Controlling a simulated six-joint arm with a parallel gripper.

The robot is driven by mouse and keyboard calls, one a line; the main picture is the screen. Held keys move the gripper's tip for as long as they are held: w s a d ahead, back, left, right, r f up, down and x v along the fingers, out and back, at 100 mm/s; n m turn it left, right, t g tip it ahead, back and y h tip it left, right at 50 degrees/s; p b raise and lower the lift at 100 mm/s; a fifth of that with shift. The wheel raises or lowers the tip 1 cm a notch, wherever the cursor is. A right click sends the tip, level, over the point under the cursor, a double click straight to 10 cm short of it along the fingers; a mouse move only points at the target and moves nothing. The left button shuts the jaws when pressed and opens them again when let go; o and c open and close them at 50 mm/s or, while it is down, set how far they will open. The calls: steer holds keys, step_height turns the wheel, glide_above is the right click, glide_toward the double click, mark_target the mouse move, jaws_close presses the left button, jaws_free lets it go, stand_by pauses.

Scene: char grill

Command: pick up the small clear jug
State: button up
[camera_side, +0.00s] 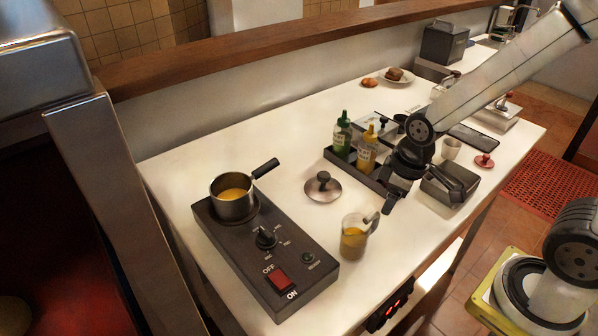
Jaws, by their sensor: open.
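The small clear jug (354,241) stands upright on the white counter, right of the hot plate, with yellow-orange liquid in its lower part. Its handle is on the right side, towards my gripper. My gripper (387,207) is open and hangs just above and right of the jug, pointing down. It looks empty. I cannot tell from this single view how far its fingers are from the handle.
A black hot plate (300,262) bears a small pot (233,197) with yellow liquid. A lid (323,187) lies behind the jug. A dark tray (345,163) holds green and yellow bottles. A dark metal bin (440,190) stands right. The counter in front is clear.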

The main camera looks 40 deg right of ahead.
mark_target(375, 226)
steer(key=n, duration=0.3)
steer(key=w+a+n+g, duration=0.1)
steer(key=n, duration=0.3)
steer(key=n+g, duration=0.1)
steer(key=n, duration=0.3)
steer(key=shift+w+a+r, duration=0.25)
steer(key=shift+w+r, duration=0.05)
steer(key=shift+r, duration=0.05)
steer(key=shift+f, duration=0.1)
steer(key=shift+f, duration=1.2)
steer(key=shift+f, duration=0.1)
steer(key=shift+d+f, duration=0.1)
steer(key=shift+f, duration=2.4)
jaws_close()
